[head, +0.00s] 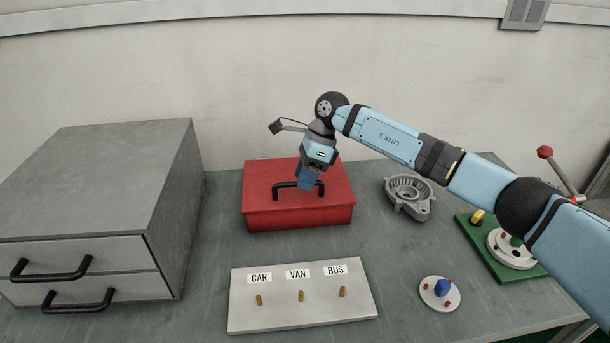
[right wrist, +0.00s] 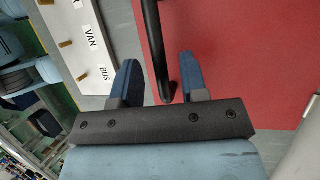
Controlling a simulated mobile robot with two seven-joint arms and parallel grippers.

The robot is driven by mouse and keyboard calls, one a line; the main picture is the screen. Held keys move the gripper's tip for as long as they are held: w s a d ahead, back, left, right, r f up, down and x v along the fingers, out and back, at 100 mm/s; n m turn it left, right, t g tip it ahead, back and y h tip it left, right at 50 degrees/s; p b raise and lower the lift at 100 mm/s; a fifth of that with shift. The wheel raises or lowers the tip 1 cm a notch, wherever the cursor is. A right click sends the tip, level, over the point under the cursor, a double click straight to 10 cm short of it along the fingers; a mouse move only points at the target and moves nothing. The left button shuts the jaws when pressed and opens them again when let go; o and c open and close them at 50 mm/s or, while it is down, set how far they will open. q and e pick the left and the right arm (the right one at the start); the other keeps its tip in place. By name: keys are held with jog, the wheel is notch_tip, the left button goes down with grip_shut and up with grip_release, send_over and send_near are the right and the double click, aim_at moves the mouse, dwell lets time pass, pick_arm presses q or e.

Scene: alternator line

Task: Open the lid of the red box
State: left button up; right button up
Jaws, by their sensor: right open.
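The red box (head: 298,214) stands at the back middle of the workbench with its lid (head: 262,178) down. A black bar handle (head: 284,185) lies across the lid toward its front edge. My right gripper (head: 308,184) is over the lid at the handle and hides part of it. In the right wrist view the blue fingers of the right gripper (right wrist: 158,78) are open, with the black handle (right wrist: 156,45) between them and the red lid (right wrist: 235,50) behind. I cannot tell whether the fingers touch the handle. My left gripper is not in view.
A grey drawer unit (head: 130,180) stands left of the box. A white board (head: 300,313) with CAR, VAN and BUS labels and pegs lies in front. A grey metal housing (head: 409,195) is right of the box. A round plate (head: 438,303) and a green-based fixture (head: 492,263) lie further right.

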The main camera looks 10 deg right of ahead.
jog(key=shift+c, duration=0.2)
grip_shut()
jog(key=shift+w+r, duration=0.1)
jog(key=shift+r, duration=0.05)
